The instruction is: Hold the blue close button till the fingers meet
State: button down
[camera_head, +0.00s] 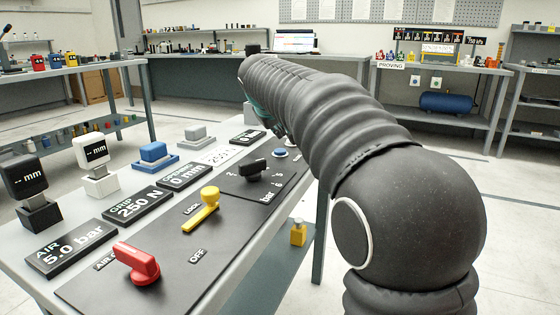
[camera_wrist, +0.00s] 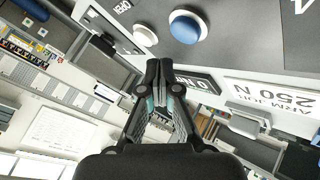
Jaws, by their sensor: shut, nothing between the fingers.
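The blue button (camera_wrist: 185,27) is a round cap in a white ring on the dark panel, at the top centre of the wrist view. In the head view the blue button (camera_head: 280,153) shows at the panel's far end, below my gripper. My gripper (camera_wrist: 160,64) is shut and empty, its dark fingertips together. In the wrist view the tips appear just below and left of the blue cap, with a visible gap between. My gripper (camera_head: 276,122) is partly hidden behind my arm in the head view. Its height above the panel is unclear.
A smaller white button (camera_wrist: 145,36) sits left of the blue one. The panel also carries a red lever (camera_head: 137,262), a yellow lever (camera_head: 203,208) and a black knob (camera_head: 254,170). Display plates, including one reading 0 mm (camera_head: 187,173), line its left side.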

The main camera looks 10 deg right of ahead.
aim_at(279, 151)
jog(key=shift+f+b, duration=0.35)
jog(key=shift+f, duration=0.5)
jog(key=shift+f, duration=0.1)
dwell(0.7)
jog(key=shift+f, duration=0.3)
jog(key=shift+f+b, duration=0.6)
jog(key=shift+b, duration=0.05)
dwell(0.7)
jog(key=shift+r, duration=0.15)
dwell(3.5)
jog(key=shift+r+p, duration=0.85)
jog(key=shift+p, duration=0.05)
